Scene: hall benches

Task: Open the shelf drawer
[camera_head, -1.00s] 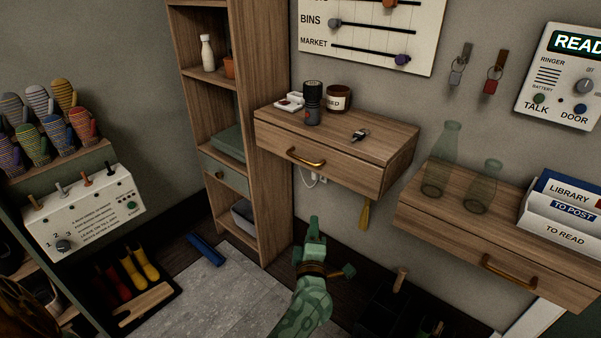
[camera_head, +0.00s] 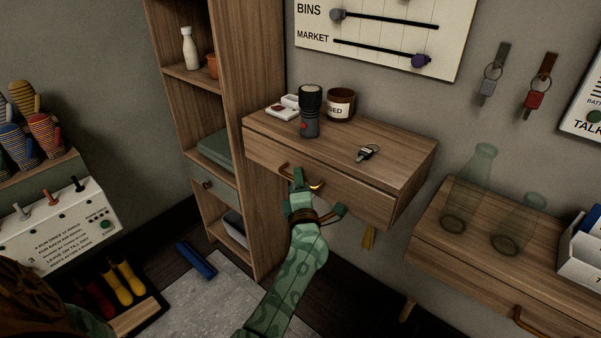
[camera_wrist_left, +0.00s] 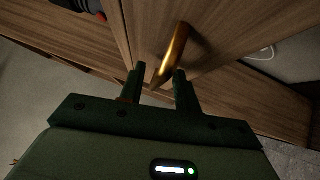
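The wooden wall shelf (camera_head: 405,158) has a drawer front (camera_head: 357,200) that looks closed, flush under the shelf top. Its curved brass handle (camera_head: 317,187) is partly hidden by my left gripper (camera_head: 302,184) in the head view. In the left wrist view the handle (camera_wrist_left: 172,55) stands out from the wood, its near end reaching toward the gap between the two dark fingers of my left gripper (camera_wrist_left: 158,84). The fingers are apart, one on each side of the handle's line. Whether either touches it I cannot tell. My right gripper is not in view.
A tall shelf unit (camera_head: 255,150) stands close on the left. A lower shelf (camera_head: 455,262) with glass bottles is at right.

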